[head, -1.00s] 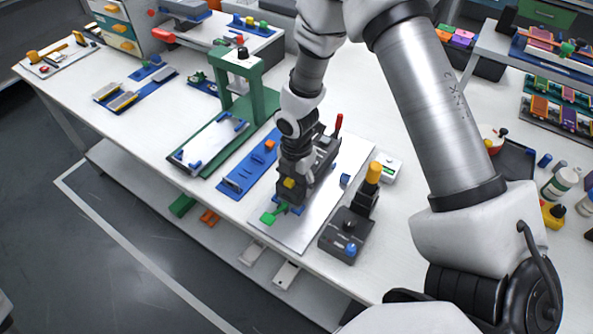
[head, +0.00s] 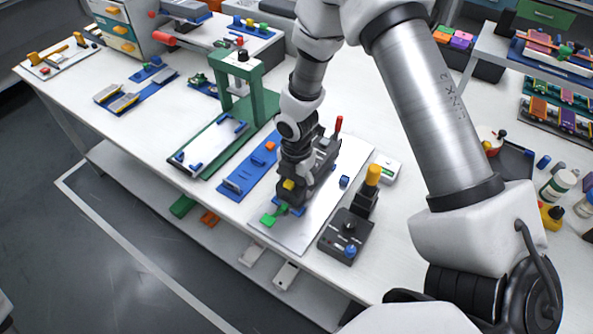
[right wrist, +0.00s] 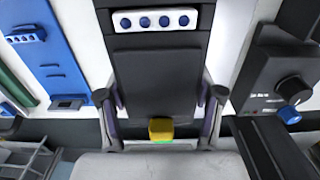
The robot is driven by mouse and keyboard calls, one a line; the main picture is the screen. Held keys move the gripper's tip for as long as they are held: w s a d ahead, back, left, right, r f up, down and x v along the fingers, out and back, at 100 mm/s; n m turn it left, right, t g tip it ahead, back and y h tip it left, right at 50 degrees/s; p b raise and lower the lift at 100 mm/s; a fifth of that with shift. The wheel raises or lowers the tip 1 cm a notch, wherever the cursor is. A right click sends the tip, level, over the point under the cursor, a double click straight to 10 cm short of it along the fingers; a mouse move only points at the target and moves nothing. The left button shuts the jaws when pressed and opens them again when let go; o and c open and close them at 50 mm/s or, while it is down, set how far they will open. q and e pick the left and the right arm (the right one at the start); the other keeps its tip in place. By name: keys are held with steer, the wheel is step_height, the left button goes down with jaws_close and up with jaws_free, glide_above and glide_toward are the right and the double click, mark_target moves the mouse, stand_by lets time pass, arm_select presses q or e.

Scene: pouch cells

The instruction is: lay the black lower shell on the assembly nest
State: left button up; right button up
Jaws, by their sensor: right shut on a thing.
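My right gripper (head: 291,181) is over the silver plate of the assembly nest (head: 287,232). In the right wrist view its two fingers (right wrist: 161,97) are on either side of the black lower shell (right wrist: 155,75), a flat dark rectangle, and shut on it. In the head view the shell is hard to tell from the dark gripper and fixture parts. A yellow block (right wrist: 160,128) shows at the shell's near edge. I cannot tell whether the shell touches the nest. My left gripper is not in view.
A blue rail (head: 236,183) and a green press (head: 251,75) stand left of the nest. A dark control box (head: 337,240) with a blue knob is close on its right. A red-tipped upright (head: 339,123) rises behind the gripper. Blue trays (head: 135,92) lie farther left.

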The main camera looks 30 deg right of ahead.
steer(key=shift+f+b, duration=0.5)
steer(key=shift+f, duration=0.5)
steer(key=o, duration=1.2)
steer(key=shift+o, duration=0.2)
steer(key=shift+r, duration=0.1)
step_height(320, 180, up, 12)
steer(key=shift+f, duration=0.1)
